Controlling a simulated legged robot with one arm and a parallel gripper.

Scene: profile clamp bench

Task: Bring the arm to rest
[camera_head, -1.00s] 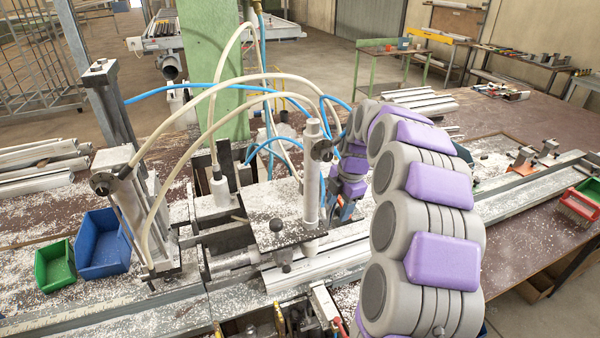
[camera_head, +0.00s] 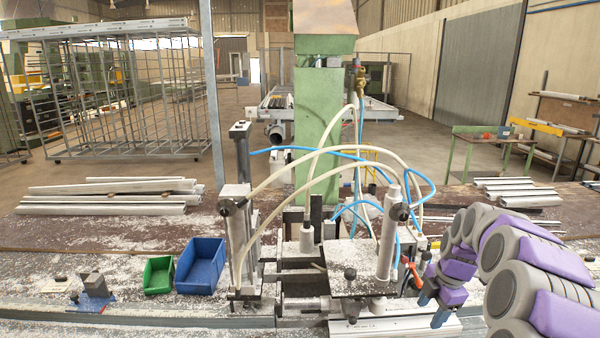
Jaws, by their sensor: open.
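My arm, grey with purple pads, comes in from the right edge. My gripper (camera_head: 434,303) hangs at its end with blue-grey fingers pointing down, open, with nothing seen between them. It is just right of the clamp fixture (camera_head: 355,284), close to an orange-red lever (camera_head: 413,274). I cannot tell whether it touches the fixture. The fixture has upright cylinders, a chip-covered plate, and white and blue hoses. An aluminium profile (camera_head: 390,328) lies at its front, low in the picture.
A green bin (camera_head: 158,276) and a blue bin (camera_head: 202,266) stand left of the fixture. Hoses (camera_head: 330,152) arch above it. Profiles (camera_head: 110,196) lie at the back left, and more (camera_head: 515,191) at the back right. A green column (camera_head: 318,125) rises behind the bench.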

